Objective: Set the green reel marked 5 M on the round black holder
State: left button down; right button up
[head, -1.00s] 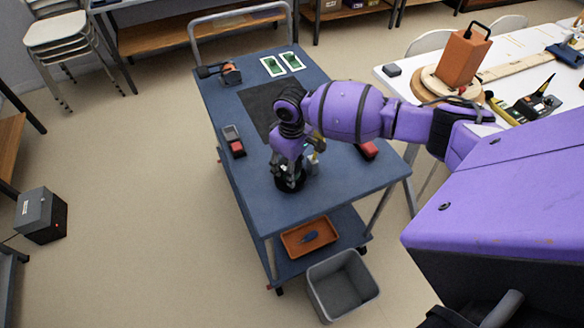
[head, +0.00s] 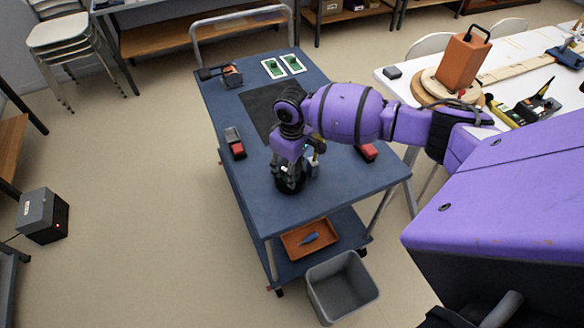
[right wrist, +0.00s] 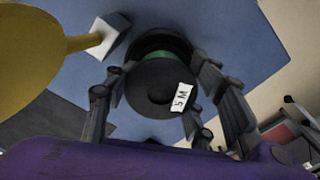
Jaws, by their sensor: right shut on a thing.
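My right gripper (head: 289,172) is over the near half of the blue cart top, pointing down. In the right wrist view the right gripper (right wrist: 158,66) is shut on the reel (right wrist: 148,88), with fingers on both sides. The reel has dark flanges, a thin green band between them and a white tag reading 5 M. A dark round shape (right wrist: 160,40), which looks like the black holder, shows just beyond the reel. I cannot tell whether the reel touches it or sits on it. In the head view the gripper mostly hides both. My left gripper is not in view.
A pale block (right wrist: 109,37) with a yellow part (right wrist: 45,42) stands close beside the gripper. The blue cart (head: 330,195) also bears a dark mat (head: 258,108), two green cards (head: 282,66) and red-and-black items (head: 236,146). A grey bin (head: 341,288) stands in front.

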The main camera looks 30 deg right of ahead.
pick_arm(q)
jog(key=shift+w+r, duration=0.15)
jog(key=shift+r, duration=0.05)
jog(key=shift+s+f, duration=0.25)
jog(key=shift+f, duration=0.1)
pick_arm(e)
jog(key=shift+f, duration=0.8)
jog(key=o, duration=1)
jog(key=shift+o, duration=0.2)
jog(key=shift+r+p, duration=1.25)
jog(key=shift+r, duration=1.7)
jog(key=shift+r+p, duration=0.4)
jog(key=shift+r, duration=0.9)
jog(key=shift+s+r, duration=0.1)
jog(key=shift+r, duration=1.15)
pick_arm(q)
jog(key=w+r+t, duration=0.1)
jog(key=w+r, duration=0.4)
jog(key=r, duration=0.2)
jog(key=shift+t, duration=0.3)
